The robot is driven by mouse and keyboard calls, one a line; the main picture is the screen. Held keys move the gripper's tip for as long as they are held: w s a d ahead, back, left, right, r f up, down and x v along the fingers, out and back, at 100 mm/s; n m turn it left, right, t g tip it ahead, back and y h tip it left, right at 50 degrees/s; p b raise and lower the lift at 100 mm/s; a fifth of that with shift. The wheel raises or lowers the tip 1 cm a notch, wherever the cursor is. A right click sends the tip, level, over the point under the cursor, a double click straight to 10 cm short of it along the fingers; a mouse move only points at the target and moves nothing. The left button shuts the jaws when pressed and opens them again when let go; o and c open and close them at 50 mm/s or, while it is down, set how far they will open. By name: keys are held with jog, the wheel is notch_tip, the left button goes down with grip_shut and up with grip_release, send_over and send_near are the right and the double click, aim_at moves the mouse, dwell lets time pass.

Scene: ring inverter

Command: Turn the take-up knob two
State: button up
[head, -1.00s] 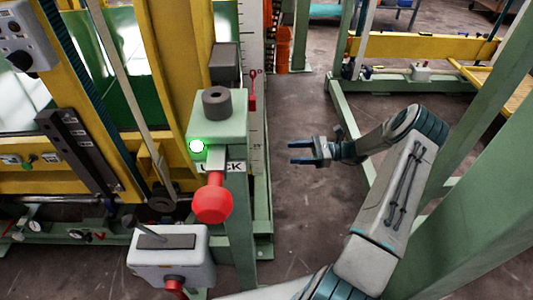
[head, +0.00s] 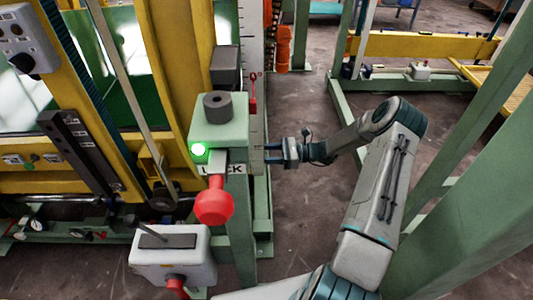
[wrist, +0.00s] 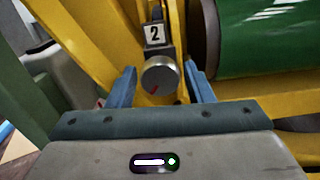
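The take-up knob two (wrist: 160,76) is a round silver knob with a red mark on its face, below a plate (wrist: 155,34) marked 2 in the wrist view. My gripper (wrist: 160,85) is open, with one blue finger on each side of the knob in that picture. I cannot tell whether the fingers touch it or how far ahead it is. In the head view my gripper (head: 270,153) is beside the green post, its fingertips partly hidden behind it. The knob is not visible there.
A green post (head: 236,215) with a red-ball lever (head: 214,201) and a lit green lamp (head: 197,149) stands left of my gripper. A grey control box (head: 172,255) is below. Yellow frame beams (wrist: 265,106) and a green roller (wrist: 265,35) surround the knob.

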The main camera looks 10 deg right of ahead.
jog(key=c, duration=0.6)
jog(key=shift+o, duration=0.2)
jog(key=shift+n+b, duration=0.65)
jog(key=shift+n, duration=0.55)
jog(key=o, duration=1)
jog(key=shift+d, duration=0.1)
jog(key=s+d+b, duration=0.1)
jog(key=s+d, duration=0.1)
jog(key=d, duration=1.1)
jog(key=shift+s+d, duration=0.2)
jog(key=shift+s, duration=0.2)
jog(key=shift+a, duration=0.1)
